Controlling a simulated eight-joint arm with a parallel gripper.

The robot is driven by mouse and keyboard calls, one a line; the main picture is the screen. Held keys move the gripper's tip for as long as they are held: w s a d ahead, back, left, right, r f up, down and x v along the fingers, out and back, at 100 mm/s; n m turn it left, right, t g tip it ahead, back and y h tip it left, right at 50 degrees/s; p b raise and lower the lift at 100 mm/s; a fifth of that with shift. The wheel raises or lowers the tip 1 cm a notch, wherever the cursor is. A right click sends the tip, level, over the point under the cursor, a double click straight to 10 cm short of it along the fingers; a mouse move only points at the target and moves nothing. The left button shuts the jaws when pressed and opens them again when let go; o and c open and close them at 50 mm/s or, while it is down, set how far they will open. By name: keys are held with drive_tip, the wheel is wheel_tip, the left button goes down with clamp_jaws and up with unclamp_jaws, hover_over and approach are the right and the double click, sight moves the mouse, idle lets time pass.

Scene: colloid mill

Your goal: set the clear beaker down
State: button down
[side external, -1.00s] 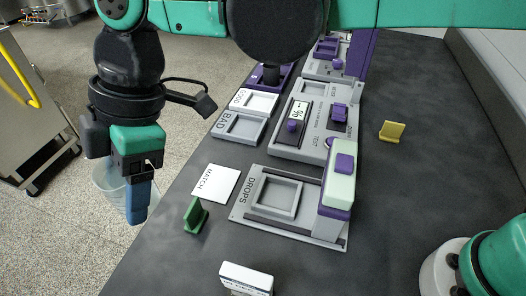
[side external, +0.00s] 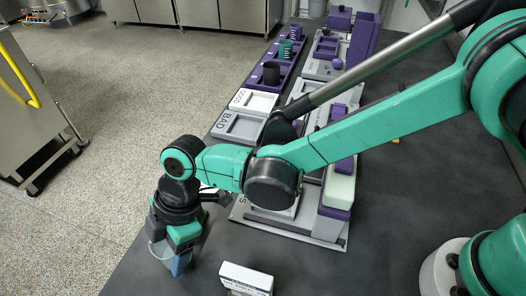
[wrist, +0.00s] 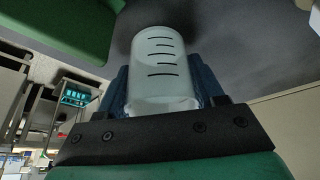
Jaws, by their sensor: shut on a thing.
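The clear beaker (side external: 159,250) is at the left edge of the dark bench in the side view, partly hidden by my gripper (side external: 178,262). In the wrist view the beaker (wrist: 158,70) has dark level marks on its wall and sits between the blue fingers, which are shut on it. It looks empty. My gripper points down, low over the bench's near left part. I cannot tell whether the beaker's base touches the bench (side external: 340,275).
A white labelled block (side external: 246,279) stands to the right of my gripper. The DROPS station (side external: 330,241) lies beyond it, partly behind my arm. GOOD (side external: 253,101) and BAD (side external: 238,127) trays are farther back. A green shape (wrist: 50,30) fills the wrist view's upper left.

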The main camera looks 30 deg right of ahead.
drive_tip(key=shift+c, duration=0.5)
unclamp_jaws()
drive_tip(key=shift+f, duration=0.1)
drive_tip(key=s+v, duration=0.1)
drive_tip(key=v, duration=1.1)
drive_tip(key=w+d+r+m+t+h, duration=0.1)
drive_tip(key=w+d+r+m+t, duration=0.1)
drive_tip(key=d+m, duration=0.45)
drive_tip(key=w+d+r+m+t, duration=0.2)
drive_tip(key=d+m, duration=0.2)
drive_tip(key=d, duration=0.6)
drive_tip(key=s+d+f+m+t+h, duration=0.1)
drive_tip(key=s+d+m+t, duration=0.1)
drive_tip(key=d+m, duration=0.3)
drive_tip(key=s+d+f+m+t+h, duration=0.1)
drive_tip(key=s+d+m+t+h, duration=0.1)
drive_tip(key=d+m, duration=0.3)
drive_tip(key=d, duration=0.4)
drive_tip(key=shift+d+h, duration=0.25)
drive_tip(key=shift+h, duration=0.05)
drive_tip(key=shift+s, duration=0.1)
